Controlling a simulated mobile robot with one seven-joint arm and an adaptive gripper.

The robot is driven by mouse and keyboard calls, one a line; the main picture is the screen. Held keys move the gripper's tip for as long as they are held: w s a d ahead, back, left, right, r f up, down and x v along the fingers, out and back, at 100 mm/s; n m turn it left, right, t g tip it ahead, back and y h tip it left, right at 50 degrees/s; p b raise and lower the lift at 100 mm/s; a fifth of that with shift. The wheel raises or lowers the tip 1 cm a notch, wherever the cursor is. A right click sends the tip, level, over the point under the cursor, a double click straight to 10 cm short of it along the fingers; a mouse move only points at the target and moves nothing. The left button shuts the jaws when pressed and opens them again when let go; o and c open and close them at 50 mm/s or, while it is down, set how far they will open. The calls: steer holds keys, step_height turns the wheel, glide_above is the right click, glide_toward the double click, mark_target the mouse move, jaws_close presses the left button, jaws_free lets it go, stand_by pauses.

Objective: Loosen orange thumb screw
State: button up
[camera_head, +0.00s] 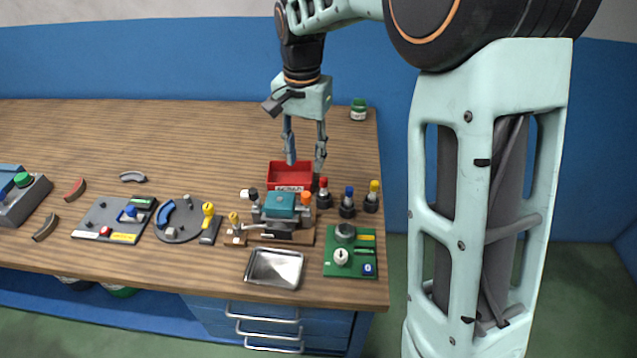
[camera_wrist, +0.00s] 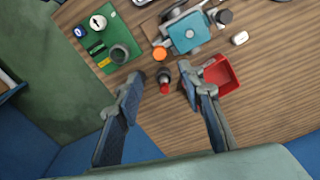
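The orange thumb screw (camera_head: 306,198) sits on the right side of a fixture with a teal block (camera_head: 280,205). In the wrist view the orange screw (camera_wrist: 160,54) shows as a round knob seen from above, beside the teal block (camera_wrist: 190,32). My gripper (camera_head: 305,162) is open and empty, pointing down above the back of the fixture, near the red bin. In the wrist view my gripper (camera_wrist: 161,76) has its fingertips wide apart, and the orange screw appears just beyond the gap between them. Nothing touches the screw.
A red-topped bottle (camera_wrist: 164,82) appears between my fingers. Blue-topped (camera_head: 348,200) and yellow-topped (camera_head: 372,195) bottles stand to the right. A red bin (camera_head: 290,186) is behind the fixture; a metal tray (camera_head: 274,268) and green board (camera_head: 351,254) are in front.

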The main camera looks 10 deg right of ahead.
mark_target(306, 194)
step_height(306, 194, down, 11)
steer(key=shift+s+a+r, duration=0.1)
stand_by(0.4)
jaws_close()
